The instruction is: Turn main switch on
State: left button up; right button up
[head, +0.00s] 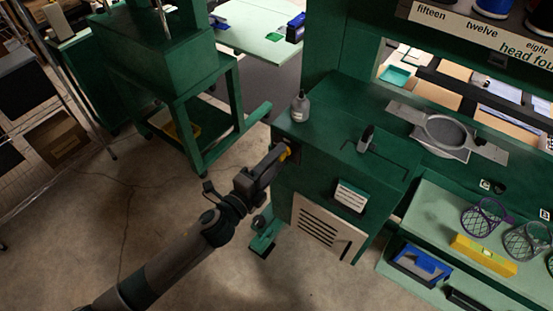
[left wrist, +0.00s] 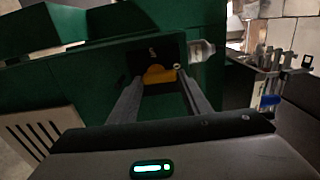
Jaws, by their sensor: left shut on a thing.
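The main switch is a yellow knob (head: 285,154) on a dark plate on the side of the green machine cabinet (head: 330,180). In the left wrist view the yellow knob (left wrist: 158,75) sits between the two fingertips. My left gripper (head: 277,156) reaches in from the lower left and is shut on the knob; in the left wrist view its fingers (left wrist: 158,88) stand on either side of it. The fingers and arm hide part of the knob and plate in the head view, so I cannot read its position. My right gripper is not in view.
A grey bottle (head: 300,107) stands on the cabinet top above the switch. A louvred vent panel (head: 322,229) and a small labelled sign (head: 350,196) are on the cabinet front. A green stand (head: 190,90) is behind. Concrete floor (head: 110,200) at left is mostly clear.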

pick_arm(q)
jog(key=o, duration=1)
jog(key=shift+o, duration=0.2)
jog(key=shift+s, duration=0.1)
jog(key=b+v, duration=0.5)
jog(key=v, duration=1.2)
jog(key=shift+b, duration=0.35)
jog(key=shift+s+a, duration=0.1)
